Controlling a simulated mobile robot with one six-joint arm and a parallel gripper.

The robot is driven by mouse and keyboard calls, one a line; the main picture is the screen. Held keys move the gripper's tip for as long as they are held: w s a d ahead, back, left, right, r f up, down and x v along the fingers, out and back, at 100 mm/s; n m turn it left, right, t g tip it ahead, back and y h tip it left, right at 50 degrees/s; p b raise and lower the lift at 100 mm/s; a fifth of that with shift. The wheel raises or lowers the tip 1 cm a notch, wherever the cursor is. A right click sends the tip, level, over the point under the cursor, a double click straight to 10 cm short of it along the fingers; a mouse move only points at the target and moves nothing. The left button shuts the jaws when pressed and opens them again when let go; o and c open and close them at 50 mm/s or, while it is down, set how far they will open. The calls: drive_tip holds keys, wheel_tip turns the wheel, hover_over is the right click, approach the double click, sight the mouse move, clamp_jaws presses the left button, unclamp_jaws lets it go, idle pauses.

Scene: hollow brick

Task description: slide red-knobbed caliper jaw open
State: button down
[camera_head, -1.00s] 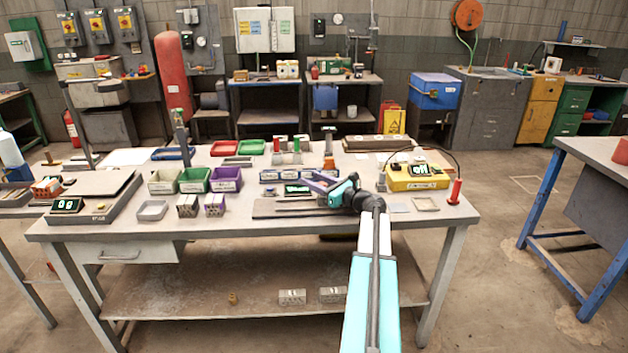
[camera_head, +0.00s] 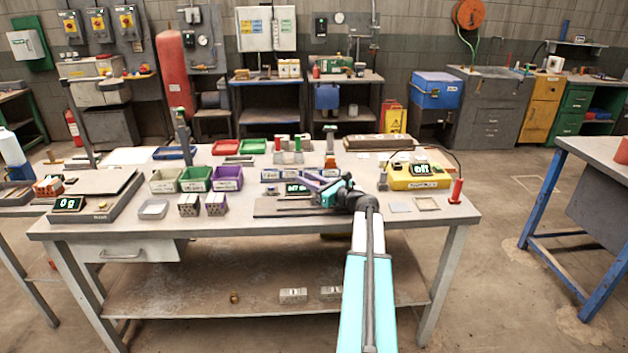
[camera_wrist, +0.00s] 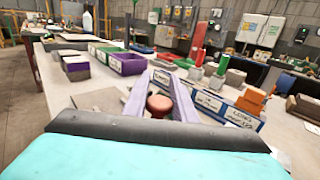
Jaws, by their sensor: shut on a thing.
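The caliper's red knob (camera_wrist: 158,104) shows between the two purple fingers of my gripper (camera_wrist: 160,88) in the wrist view. The fingers are shut on it. In the head view my gripper (camera_head: 314,184) reaches low over the dark board (camera_head: 270,209) at the front middle of the bench. A small green-lit display (camera_head: 296,188) shows just left of the fingers. The caliper's jaws and most of its beam are hidden or too small to make out, so I cannot tell how wide the jaw stands.
Green and purple bins (camera_head: 228,178) are to the left, with a scale (camera_head: 95,200) beyond. A yellow box (camera_head: 414,175) with a display and a red cylinder (camera_head: 457,190) are to the right.

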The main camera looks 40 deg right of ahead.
drive_tip(key=shift+w+a, duration=1)
drive_tip(key=shift+a, duration=0.25)
drive_tip(key=c, duration=1.5)
unclamp_jaws()
drive_tip(key=s, duration=0.4)
drive_tip(key=s+d+b, duration=0.1)
drive_tip(key=s, duration=0.4)
drive_tip(key=s+b, duration=0.1)
drive_tip(key=s, duration=0.3)
drive_tip(key=shift+s+d, duration=0.15)
drive_tip(key=shift+s, duration=0.25)
